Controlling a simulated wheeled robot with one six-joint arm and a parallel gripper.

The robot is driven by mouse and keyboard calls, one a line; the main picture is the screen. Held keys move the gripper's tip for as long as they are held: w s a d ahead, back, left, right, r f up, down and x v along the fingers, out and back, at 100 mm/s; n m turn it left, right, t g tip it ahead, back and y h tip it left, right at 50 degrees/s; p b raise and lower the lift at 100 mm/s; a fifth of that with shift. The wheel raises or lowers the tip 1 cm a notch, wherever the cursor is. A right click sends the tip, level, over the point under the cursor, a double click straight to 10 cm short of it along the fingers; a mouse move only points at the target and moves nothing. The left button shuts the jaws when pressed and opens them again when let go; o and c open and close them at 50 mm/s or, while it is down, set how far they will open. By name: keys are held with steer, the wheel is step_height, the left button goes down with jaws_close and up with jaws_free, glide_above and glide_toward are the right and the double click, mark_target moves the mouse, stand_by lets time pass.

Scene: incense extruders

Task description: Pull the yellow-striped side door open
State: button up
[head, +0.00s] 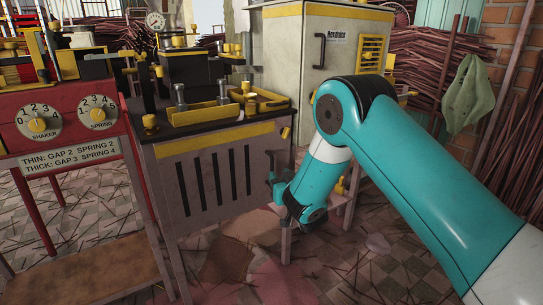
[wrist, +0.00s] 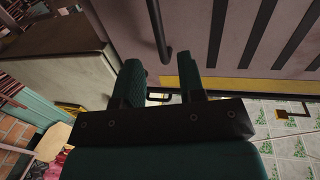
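The side door (head: 232,170) is a grey panel with dark vertical slots and a yellow stripe along its top, below the machine's work surface. It looks shut. It also shows in the wrist view (wrist: 200,25), with the yellow stripe (wrist: 235,86) below the slots. A dark bar handle (wrist: 157,25) stands out from the door near its edge. My gripper (wrist: 159,85) is open, its two dark green fingers apart with the handle's end ahead of the gap between them. In the head view my gripper (head: 273,172) is at the door's right side; contact cannot be told.
A red machine (head: 75,112) with dials stands at left. A beige cabinet (head: 298,55) stands behind the door's machine. Tiled floor (head: 240,280) littered with sticks lies open in front.

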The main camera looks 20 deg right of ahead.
mark_target(272, 168)
steer(key=shift+w+a+b, duration=0.2)
steer(key=shift+w, duration=1.45)
steer(key=shift+w+a+b, duration=0.15)
steer(key=shift+w+a, duration=0.05)
steer(key=shift+w, duration=1.4)
jaws_close()
